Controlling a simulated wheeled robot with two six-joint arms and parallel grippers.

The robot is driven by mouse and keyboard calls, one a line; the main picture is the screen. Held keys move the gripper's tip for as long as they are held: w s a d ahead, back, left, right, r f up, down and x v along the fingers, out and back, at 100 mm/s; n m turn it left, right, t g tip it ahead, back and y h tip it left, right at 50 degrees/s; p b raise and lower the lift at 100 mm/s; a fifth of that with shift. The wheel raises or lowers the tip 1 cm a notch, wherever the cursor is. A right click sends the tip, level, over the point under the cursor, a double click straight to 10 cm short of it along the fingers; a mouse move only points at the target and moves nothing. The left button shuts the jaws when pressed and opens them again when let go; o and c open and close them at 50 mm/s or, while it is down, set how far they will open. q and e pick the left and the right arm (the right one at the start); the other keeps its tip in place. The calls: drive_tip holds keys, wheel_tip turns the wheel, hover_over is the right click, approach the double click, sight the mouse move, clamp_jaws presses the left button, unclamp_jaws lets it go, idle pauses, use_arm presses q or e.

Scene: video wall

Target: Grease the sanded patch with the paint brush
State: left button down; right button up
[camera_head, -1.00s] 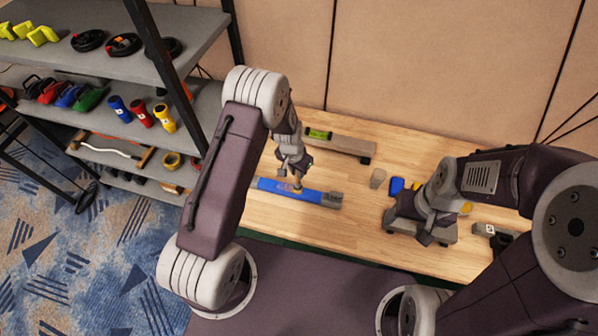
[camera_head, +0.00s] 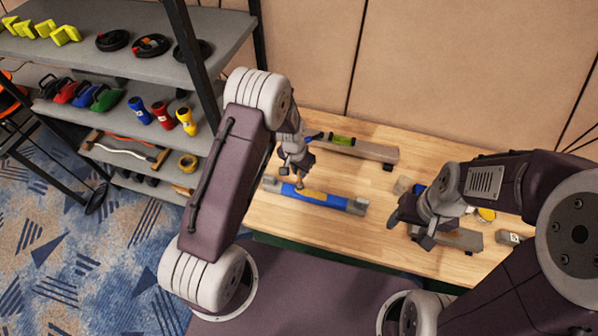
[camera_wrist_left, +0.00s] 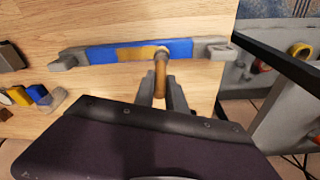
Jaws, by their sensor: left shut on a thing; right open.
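The paint brush (camera_wrist_left: 160,75) has a wooden handle. My left gripper (camera_head: 296,167) is shut on the brush, and its two fingers (camera_wrist_left: 163,100) show in the left wrist view. The brush's lower end meets the blue bar (camera_head: 335,200) on the workbench, at or very near the edge of a yellow-tan patch (camera_head: 314,194). The patch also shows in the left wrist view (camera_wrist_left: 136,53), beside the brush. Whether the bristles touch cannot be told. My right gripper (camera_head: 424,224) is open and empty above a grey block at the right.
A grey bar with a green level (camera_head: 342,139) lies behind the blue bar. Blue and yellow small items (camera_wrist_left: 30,95) sit near a grey block (camera_head: 458,240) at the right. A shelf rack (camera_head: 200,100) stands at the left. Wood is clear before the blue bar.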

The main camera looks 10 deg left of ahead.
use_arm(q)
drive_tip(key=r, duration=0.1)
drive_tip(key=r+p, duration=0.1)
drive_tip(key=r, duration=0.1)
drive_tip(key=r+p, duration=0.1)
drive_tip(key=shift+d+r, duration=0.2)
drive_tip(key=shift+d, duration=0.15)
drive_tip(key=r+p, duration=0.2)
drive_tip(key=shift+a+r, duration=0.2)
drive_tip(key=shift+r, duration=0.35)
drive_tip(key=shift+d, duration=0.1)
